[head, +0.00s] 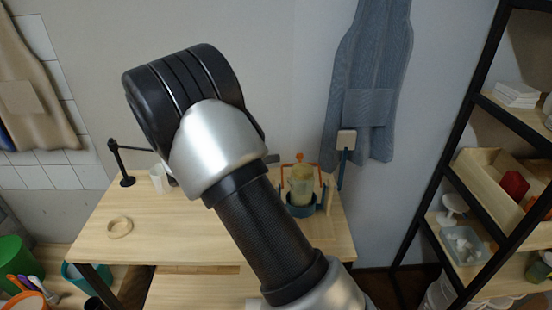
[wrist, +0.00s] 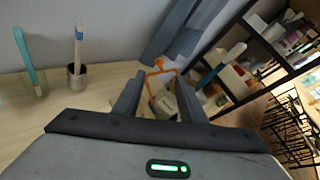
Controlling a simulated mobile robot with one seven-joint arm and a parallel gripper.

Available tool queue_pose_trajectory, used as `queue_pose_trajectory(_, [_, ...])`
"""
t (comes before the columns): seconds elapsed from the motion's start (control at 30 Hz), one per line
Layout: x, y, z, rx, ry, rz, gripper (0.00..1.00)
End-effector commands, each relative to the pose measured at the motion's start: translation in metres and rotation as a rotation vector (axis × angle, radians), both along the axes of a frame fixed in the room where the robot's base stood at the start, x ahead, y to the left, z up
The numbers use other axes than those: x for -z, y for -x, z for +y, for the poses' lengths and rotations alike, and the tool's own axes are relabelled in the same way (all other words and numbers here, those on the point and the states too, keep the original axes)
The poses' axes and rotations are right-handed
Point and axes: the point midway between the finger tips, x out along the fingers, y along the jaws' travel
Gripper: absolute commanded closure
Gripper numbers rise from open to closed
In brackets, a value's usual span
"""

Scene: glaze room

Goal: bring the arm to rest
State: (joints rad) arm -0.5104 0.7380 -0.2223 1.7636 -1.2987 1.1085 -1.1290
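My arm crosses the middle of the head view, raised in front of the wooden table (head: 180,225). My gripper is hidden from the head view. In the wrist view my gripper (wrist: 159,80) shows two dark fingers apart, with no object held between them. Beyond the fingers, a pale jar (wrist: 166,103) and an orange frame (wrist: 158,72) show in the gap.
A wooden ring (head: 120,228) lies on the table's left part, near a black stand (head: 126,181). A black-framed shelf (head: 473,180) stands at the right. Aprons hang on the wall. Bare tabletop lies around the ring.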

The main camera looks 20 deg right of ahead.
Motion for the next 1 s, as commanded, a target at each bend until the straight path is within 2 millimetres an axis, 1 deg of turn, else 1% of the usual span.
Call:
queue_pose_trajectory(0.07, [-0.003, 0.003, 0.006, -0.002, 0.001, 0.0, 0.62])
queue_pose_trajectory(0.2, [-0.004, 0.005, 0.009, -0.001, 0.001, 0.002, 0.62])
queue_pose_trajectory(0.47, [-0.005, 0.005, 0.009, 0.002, -0.001, 0.0, 0.62])
queue_pose_trajectory(0.57, [-0.012, 0.012, 0.003, 0.038, -0.043, -0.029, 0.62])
queue_pose_trajectory(0.67, [-0.028, 0.034, -0.01, 0.146, -0.163, -0.114, 0.62])
queue_pose_trajectory(0.73, [-0.044, 0.059, -0.021, 0.265, -0.293, -0.207, 0.62])
queue_pose_trajectory(0.77, [-0.051, 0.072, -0.026, 0.324, -0.354, -0.255, 0.62])
queue_pose_trajectory(0.8, [-0.059, 0.09, -0.03, 0.408, -0.439, -0.319, 0.62])
queue_pose_trajectory(0.87, [-0.07, 0.117, -0.034, 0.534, -0.564, -0.417, 0.62])
queue_pose_trajectory(0.9, [-0.078, 0.134, -0.035, 0.618, -0.644, -0.482, 0.62])
queue_pose_trajectory(0.97, [-0.088, 0.16, -0.033, 0.743, -0.762, -0.579, 0.62])
queue_pose_trajectory(1.0, [-0.094, 0.177, -0.031, 0.827, -0.837, -0.642, 0.62])
